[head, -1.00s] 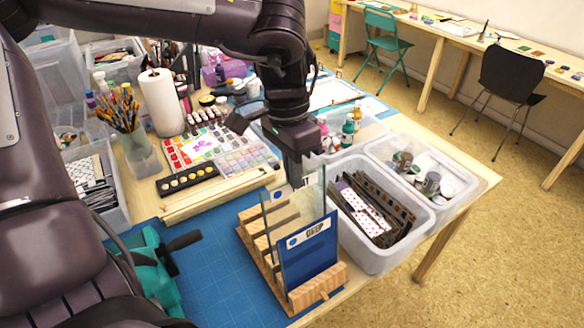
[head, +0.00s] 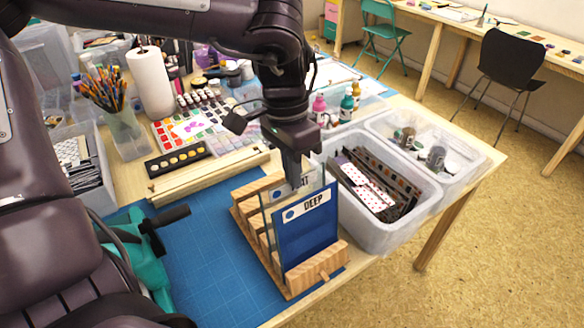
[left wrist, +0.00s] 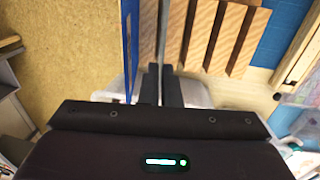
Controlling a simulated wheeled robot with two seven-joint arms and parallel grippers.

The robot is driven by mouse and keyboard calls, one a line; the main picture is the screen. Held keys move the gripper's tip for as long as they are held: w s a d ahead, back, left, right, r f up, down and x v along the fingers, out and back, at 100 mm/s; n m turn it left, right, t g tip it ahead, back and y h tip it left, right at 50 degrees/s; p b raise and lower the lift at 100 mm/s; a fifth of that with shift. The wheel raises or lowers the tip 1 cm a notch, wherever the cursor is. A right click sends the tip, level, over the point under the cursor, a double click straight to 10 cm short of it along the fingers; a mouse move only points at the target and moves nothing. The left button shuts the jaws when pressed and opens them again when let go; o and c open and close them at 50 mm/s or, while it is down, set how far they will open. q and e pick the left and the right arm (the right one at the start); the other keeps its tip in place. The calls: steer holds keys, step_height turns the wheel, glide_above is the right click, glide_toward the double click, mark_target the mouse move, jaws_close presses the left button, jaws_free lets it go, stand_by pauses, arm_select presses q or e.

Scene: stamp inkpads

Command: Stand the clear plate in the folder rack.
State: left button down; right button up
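The wooden folder rack (head: 318,272) stands on the blue mat, with slots between slanted wooden bars. A blue plate labelled "DEEP" (head: 306,238) stands in its front slot. The clear plate (head: 265,214) is upright just behind the blue one, its lower part between the bars. Whether its bottom edge touches the rack is hidden. My left gripper (head: 296,182) points down and is shut on the clear plate's upper edge. In the left wrist view, the left gripper's fingers (left wrist: 162,88) pinch the thin plate, with the blue plate apart on the left. My right gripper is not in view.
A clear bin of dark strips (head: 385,225) stands close right of the rack. A teal device with a dark handle (head: 150,262) is to the left. Paint sets (head: 190,130) and a wooden strip (head: 210,178) lie behind. Blue mat is free left of the rack.

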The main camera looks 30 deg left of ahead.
arm_select(q)
steer(key=shift+f, duration=0.1)
steer(key=c, duration=2.1)
jaws_free()
steer(key=o, duration=0.5)
steer(key=shift+o, duration=0.2)
steer(key=r+p, duration=0.2)
steer(key=r, duration=0.1)
steer(key=r+p, duration=0.1)
steer(key=r, duration=0.1)
steer(key=shift+w+a+p, duration=0.1)
steer(key=shift+a+p, duration=0.2)
